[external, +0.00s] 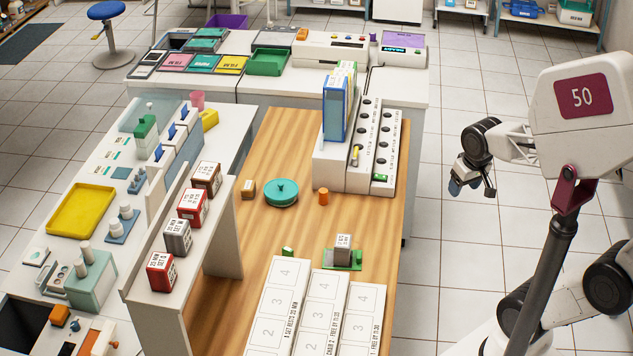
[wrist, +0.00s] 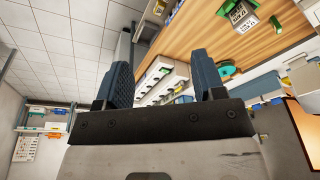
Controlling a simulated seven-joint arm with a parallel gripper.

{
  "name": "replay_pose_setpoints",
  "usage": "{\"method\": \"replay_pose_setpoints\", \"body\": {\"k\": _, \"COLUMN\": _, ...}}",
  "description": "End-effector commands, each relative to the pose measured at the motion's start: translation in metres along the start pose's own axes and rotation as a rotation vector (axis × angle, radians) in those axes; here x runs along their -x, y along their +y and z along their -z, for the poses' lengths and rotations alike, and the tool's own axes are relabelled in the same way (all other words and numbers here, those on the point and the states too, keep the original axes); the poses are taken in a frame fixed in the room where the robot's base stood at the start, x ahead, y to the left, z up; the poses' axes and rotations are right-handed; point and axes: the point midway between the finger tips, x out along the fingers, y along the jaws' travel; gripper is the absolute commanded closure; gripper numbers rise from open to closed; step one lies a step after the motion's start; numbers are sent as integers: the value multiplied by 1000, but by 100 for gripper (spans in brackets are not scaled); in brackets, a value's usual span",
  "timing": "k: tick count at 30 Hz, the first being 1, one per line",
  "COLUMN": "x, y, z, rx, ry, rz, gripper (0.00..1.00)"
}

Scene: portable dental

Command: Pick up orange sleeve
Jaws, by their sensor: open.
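A small orange cylinder (external: 323,197), which looks like the orange sleeve, stands upright on the wooden table (external: 300,228) in the external view. It is right of the round teal lidded dish (external: 281,192) and in front of the white racks. My gripper (external: 472,188) hangs over the floor to the right of the table, well apart from the cylinder. In the wrist view my gripper (wrist: 164,78) has its two blue fingers spread with nothing held between them. I cannot make out the orange cylinder in the wrist view.
White racks (external: 338,160) holding blue boxes stand at the table's back right. A green tray with a grey box (external: 343,242) and white numbered trays (external: 277,300) lie nearer. A white shelf with red and dark boxes (external: 192,207) edges the left. Wood around the cylinder is mostly clear.

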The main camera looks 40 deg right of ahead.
Motion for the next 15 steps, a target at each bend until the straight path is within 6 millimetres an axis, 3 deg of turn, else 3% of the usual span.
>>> {"method": "replay_pose_setpoints", "body": {"k": 15, "x": -24, "y": -28, "z": 112, "rx": -412, "ry": -50, "rz": -10, "gripper": 37}}
